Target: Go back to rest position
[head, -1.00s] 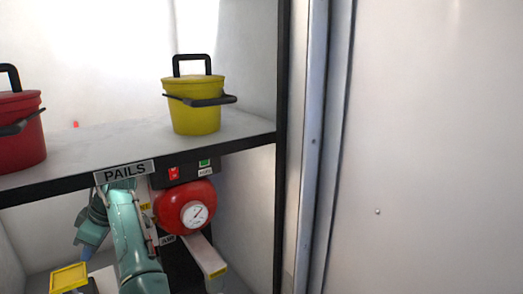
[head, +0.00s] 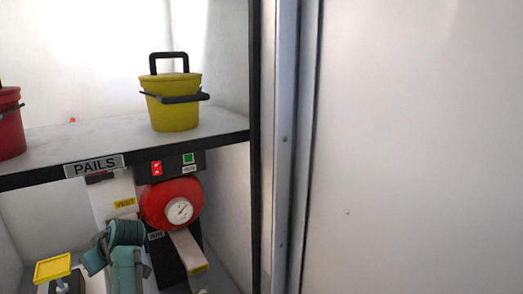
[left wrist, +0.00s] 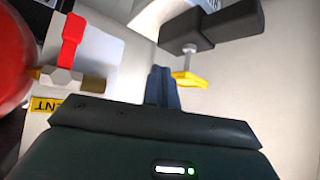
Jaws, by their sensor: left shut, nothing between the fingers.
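My left arm (head: 124,262) is teal and rises from the bottom of the head view, in front of the equipment under the shelf. Its gripper cannot be made out clearly there. In the left wrist view my left gripper (left wrist: 164,86) shows with its dark fingers together and nothing between them. Past the fingertips is a yellow-topped part (left wrist: 188,80) beside a dark block. My right arm and gripper are in neither view.
A red round tank with a gauge (head: 171,203) and a white panel labelled VENT (head: 118,190) stand close to my left arm. A shelf (head: 110,140) marked PAILS holds a yellow pail (head: 173,110) and a red pail (head: 10,130). A yellow pad (head: 52,267) is lower left.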

